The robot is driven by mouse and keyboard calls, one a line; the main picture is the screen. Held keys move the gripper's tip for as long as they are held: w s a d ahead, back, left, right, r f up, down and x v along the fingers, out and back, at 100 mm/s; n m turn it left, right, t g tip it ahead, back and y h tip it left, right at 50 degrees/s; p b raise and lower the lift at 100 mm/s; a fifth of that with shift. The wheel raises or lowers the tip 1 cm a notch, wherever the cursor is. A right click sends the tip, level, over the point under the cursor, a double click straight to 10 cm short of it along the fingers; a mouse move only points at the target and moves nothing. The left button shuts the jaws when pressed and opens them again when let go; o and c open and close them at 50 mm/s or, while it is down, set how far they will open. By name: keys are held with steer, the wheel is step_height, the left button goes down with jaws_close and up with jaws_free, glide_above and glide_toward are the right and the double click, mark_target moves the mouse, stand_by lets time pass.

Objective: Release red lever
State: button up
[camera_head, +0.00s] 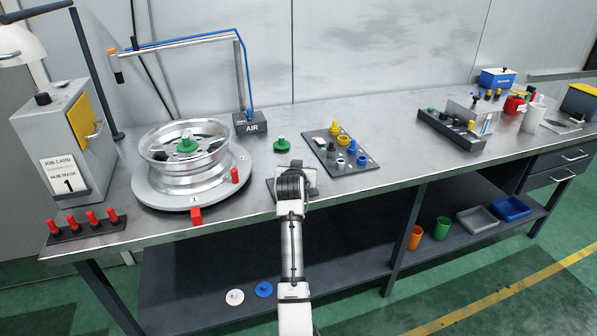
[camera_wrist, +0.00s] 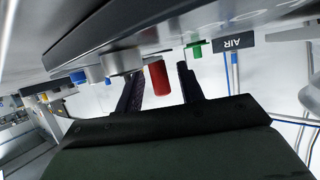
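My gripper (camera_head: 292,187) is over a small dark plate (camera_head: 273,188) at the bench's front edge; its fingers are hidden in the head view. In the wrist view, which is upside down, the two dark fingers (camera_wrist: 161,90) are apart. A red cylinder (camera_wrist: 158,78) shows in the gap between them, nearer the left finger, with a gap to the right one. I cannot tell its depth or any contact. The head view does not show this cylinder. A red block (camera_head: 197,215) and an upright red peg (camera_head: 235,175) are at the turntable's rim.
The turntable (camera_head: 150,196) carries a metal wheel (camera_head: 187,165) left of my gripper. A green knob (camera_head: 281,144) stands behind the gripper, and a dark parts board (camera_head: 357,168) lies to the right. An AIR post (camera_head: 250,124) stands behind. Several red pegs (camera_head: 92,219) stand far left.

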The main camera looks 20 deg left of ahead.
steer(key=shift+s, duration=0.15)
steer(key=b+v, duration=0.3)
steer(key=v, duration=1)
steer(key=shift+s+r, duration=0.2)
